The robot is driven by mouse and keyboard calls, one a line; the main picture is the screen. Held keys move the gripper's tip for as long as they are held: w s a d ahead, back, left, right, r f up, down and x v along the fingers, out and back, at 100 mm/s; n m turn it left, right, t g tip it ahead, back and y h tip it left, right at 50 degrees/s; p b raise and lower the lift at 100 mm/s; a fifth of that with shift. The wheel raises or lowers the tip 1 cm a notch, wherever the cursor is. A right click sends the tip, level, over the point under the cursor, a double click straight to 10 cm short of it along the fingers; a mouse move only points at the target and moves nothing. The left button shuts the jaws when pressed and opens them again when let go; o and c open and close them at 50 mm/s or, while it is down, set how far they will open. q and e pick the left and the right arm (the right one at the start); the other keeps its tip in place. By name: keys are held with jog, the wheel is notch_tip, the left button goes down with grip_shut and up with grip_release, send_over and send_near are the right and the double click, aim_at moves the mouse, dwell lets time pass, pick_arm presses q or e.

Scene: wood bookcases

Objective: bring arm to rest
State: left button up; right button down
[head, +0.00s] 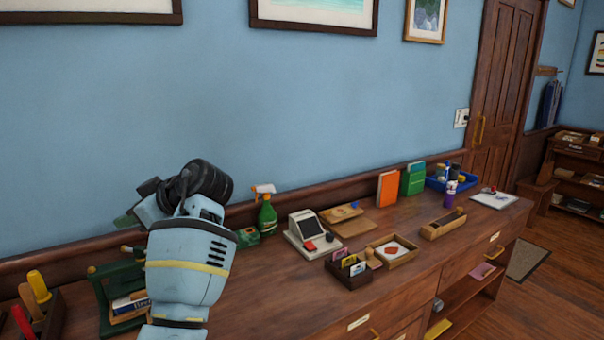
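My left arm (188,270) rises from the lower left of the head view, in front of the wooden counter. It is pale blue with a yellow stripe and ends in a black wrist joint (205,181) seen against the blue wall. Small dark parts show to the left of the wrist, but I cannot make out the fingers or anything held. My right arm and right gripper are not in view.
The long wooden counter (265,305) runs along the wall. On it stand a green spray bottle (267,218), a card terminal (312,232), a dark card box (348,270), wooden trays, books (388,189) and a blue bin. A dark green rack (110,295) is close to my arm.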

pick_arm(q)
jog(key=s+f+m+h, duration=0.25)
jog(key=s+f, duration=0.35)
jog(key=f, duration=0.5)
jog(key=s+f+m+h, duration=0.1)
jog(key=s+f+m, duration=0.35)
jog(key=f, duration=0.65)
jog(key=s+f+m+h, duration=0.2)
jog(key=s+f, duration=0.4)
jog(key=f, duration=0.5)
jog(key=s+d+f+m+h, duration=0.2)
jog(key=s+f+m, duration=0.15)
jog(key=s, duration=0.45)
jog(key=s+d+f+m+h, duration=0.2)
jog(key=s+f, duration=0.3)
jog(key=s, duration=0.4)
jog(key=s+d+r+m+g+h, duration=0.1)
jog(key=s+d+m+g+h, duration=0.25)
jog(key=s, duration=1.15)
jog(key=w+d+f+t+h, duration=0.1)
jog(key=w+d+f+t, duration=0.3)
jog(key=w+f+t, duration=0.2)
jog(key=shift+d+f+t, duration=0.35)
jog(key=shift+f+t, duration=1)
jog(key=shift+f, duration=0.3)
